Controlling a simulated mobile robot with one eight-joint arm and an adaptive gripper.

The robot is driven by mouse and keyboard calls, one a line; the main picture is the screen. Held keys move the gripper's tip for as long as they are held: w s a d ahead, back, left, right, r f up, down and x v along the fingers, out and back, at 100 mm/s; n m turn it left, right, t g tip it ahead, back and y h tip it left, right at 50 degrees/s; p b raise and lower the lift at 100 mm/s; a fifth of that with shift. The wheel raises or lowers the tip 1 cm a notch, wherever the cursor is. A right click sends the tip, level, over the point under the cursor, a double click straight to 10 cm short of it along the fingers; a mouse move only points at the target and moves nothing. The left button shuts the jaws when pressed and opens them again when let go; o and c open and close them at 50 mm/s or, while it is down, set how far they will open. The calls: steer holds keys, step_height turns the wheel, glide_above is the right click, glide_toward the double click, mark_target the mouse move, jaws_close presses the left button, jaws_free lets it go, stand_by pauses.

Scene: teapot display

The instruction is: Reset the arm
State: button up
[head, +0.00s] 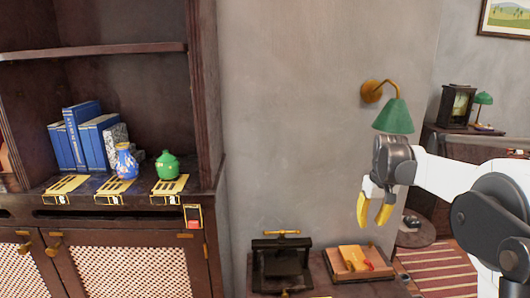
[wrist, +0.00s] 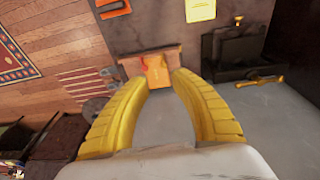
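My gripper (head: 371,222) hangs at the right of the head view, with its yellow fingers pointing down. It is in front of the grey wall and below a green wall lamp (head: 394,117). My white and grey arm reaches in from the right edge. In the wrist view the two yellow fingers of my gripper (wrist: 158,78) are spread apart with nothing between them. The wooden tray (head: 370,275) with an orange item shows beyond the fingertips and is not touched.
A dark cabinet on the left bears blue books (head: 74,140), a blue vase (head: 126,162) and a green pot (head: 167,165). A black press (head: 281,264) stands beside the tray. A desk with a green lamp (head: 483,98) is at the back right. The air around my gripper looks mostly free.

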steer(key=s+a+r+t, duration=0.2)
steer(key=s+a+r, duration=0.4)
steer(key=s, duration=0.4)
steer(key=s+a+f+t, duration=0.1)
steer(key=s+a+f, duration=0.1)
steer(key=s, duration=0.5)
steer(key=s+a+f+t, duration=0.1)
steer(key=s+a+f, duration=0.1)
steer(key=s, duration=0.5)
steer(key=s+a+f+t, duration=0.1)
steer(key=s+a+f, duration=0.1)
steer(key=s, duration=0.6)
steer(key=shift+a+f, duration=0.2)
steer(key=shift+a, duration=0.6)
